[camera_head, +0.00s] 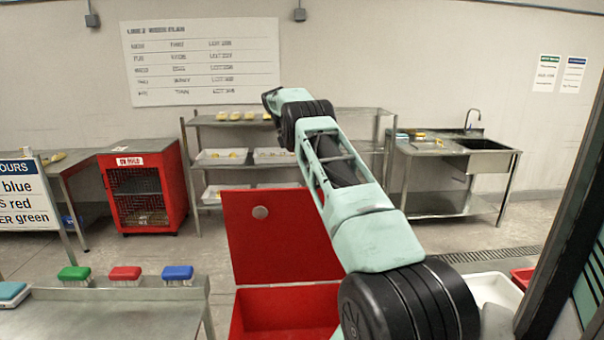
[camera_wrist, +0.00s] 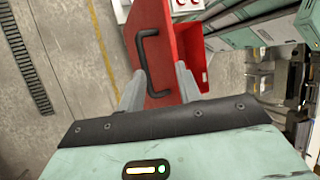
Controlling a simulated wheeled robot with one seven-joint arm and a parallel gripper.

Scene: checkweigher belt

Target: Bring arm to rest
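My arm (camera_head: 345,185) is raised and stretched forward across the middle of the head view. Its far end is hidden there, so my gripper does not show in that view. In the wrist view my gripper (camera_wrist: 160,70) has its two grey fingers spread apart. Beyond the fingers is a red panel (camera_wrist: 166,35) with a black bar handle (camera_wrist: 141,62). The handle appears between the fingers in the picture, but I see no finger closed on it. I cannot tell how far apart they are in depth.
A red bin (camera_head: 285,308) with its lid (camera_head: 280,240) raised stands beside my arm. A bench (camera_head: 110,315) at left holds green, red and blue brushes. Behind are a red cabinet (camera_head: 145,190), a shelf rack (camera_head: 225,172) and a sink table (camera_head: 455,150). Floor between is clear.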

